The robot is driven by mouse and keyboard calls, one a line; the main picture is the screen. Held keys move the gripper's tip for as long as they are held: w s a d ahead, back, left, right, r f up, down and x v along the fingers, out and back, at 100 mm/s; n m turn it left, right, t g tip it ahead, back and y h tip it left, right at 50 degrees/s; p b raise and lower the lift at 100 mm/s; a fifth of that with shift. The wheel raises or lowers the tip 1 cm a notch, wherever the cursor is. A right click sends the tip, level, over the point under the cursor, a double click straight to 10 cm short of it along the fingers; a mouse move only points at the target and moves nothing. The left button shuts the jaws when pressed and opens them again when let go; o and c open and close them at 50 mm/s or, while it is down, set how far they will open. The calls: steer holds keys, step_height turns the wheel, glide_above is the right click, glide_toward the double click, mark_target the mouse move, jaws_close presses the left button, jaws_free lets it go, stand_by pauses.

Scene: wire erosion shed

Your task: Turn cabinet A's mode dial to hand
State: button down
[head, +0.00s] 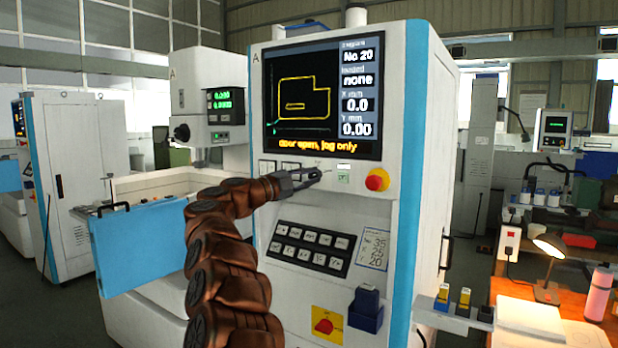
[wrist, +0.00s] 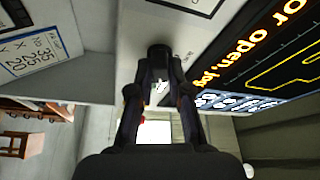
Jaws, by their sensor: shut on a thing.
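Cabinet A (head: 340,207) is a white machine cabinet with blue edge stripes, marked "A" at its upper left. Its screen (head: 322,95) reads "door open, jog only". My gripper (head: 317,174) is at the control strip below the screen, left of the red emergency button (head: 377,180). In the wrist view my gripper (wrist: 160,78) has its two fingers drawn in on a small dark round knob, the mode dial (wrist: 159,52), on the white panel. In the head view my gripper covers the dial. Its pointer and its position labels cannot be read.
A keypad (head: 310,248), a yellow-backed red switch (head: 326,324) and a dark blue holder (head: 366,310) are lower on the cabinet front. A blue door (head: 150,245) stands at the left. A workbench with a lit lamp (head: 548,247) is at the right.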

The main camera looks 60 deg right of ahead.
steer(key=c, duration=1.1)
jaws_free()
steer(key=shift+a, duration=0.1)
steer(key=v, duration=1.1)
steer(key=shift+a, duration=0.4)
steer(key=shift+w, duration=0.1)
